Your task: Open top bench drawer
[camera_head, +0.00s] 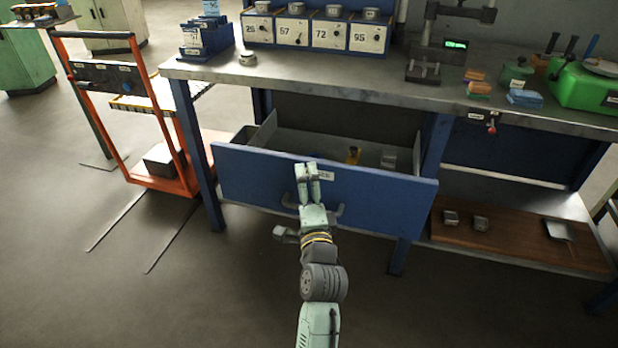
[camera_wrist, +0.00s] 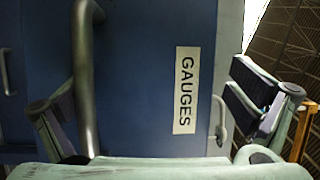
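The blue top bench drawer (camera_head: 385,200) is pulled well out from under the bench, its inside showing from above. Its front carries a white label, which reads GAUGES in the wrist view (camera_wrist: 185,90). A grey bar handle (camera_head: 341,210) crosses the front, partly hidden behind my gripper (camera_head: 308,172). In the wrist view the handle (camera_wrist: 86,80) stands upright in the picture near the left finger. My gripper (camera_wrist: 160,108) is open, its fingers wide apart in front of the drawer front. I cannot tell whether a finger touches the handle or front.
The workbench (camera_head: 350,88) holds boxes and instruments. An orange trolley (camera_head: 140,120) stands to the left. A lower shelf (camera_head: 500,232) with a wooden board is at right. The floor in front is clear.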

